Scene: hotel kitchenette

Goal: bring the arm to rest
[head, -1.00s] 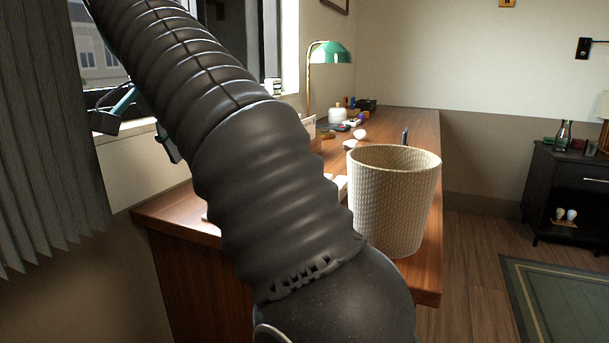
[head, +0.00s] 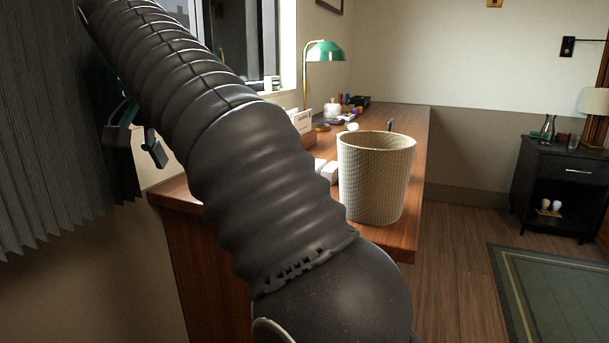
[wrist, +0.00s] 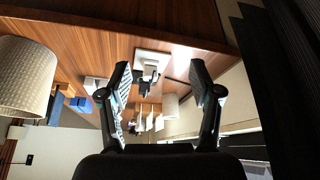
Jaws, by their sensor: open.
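My gripper (wrist: 162,88) is open in the wrist view, its two fingers wide apart with nothing between them. In the head view my gripper (head: 138,150) shows at the left, partly behind my arm, in front of the dark curtain and below the window. My arm crosses the head view from the lower middle to the upper left and hides part of the desk and window sill. The gripper looks clear of the desk.
A woven basket (head: 376,178) stands on the near end of the wooden desk (head: 405,236). A green lamp (head: 324,52) and small items stand farther back. The dark curtain (head: 40,140) hangs close to my gripper. Floor (head: 450,260) is open at right, before a black cabinet (head: 545,190).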

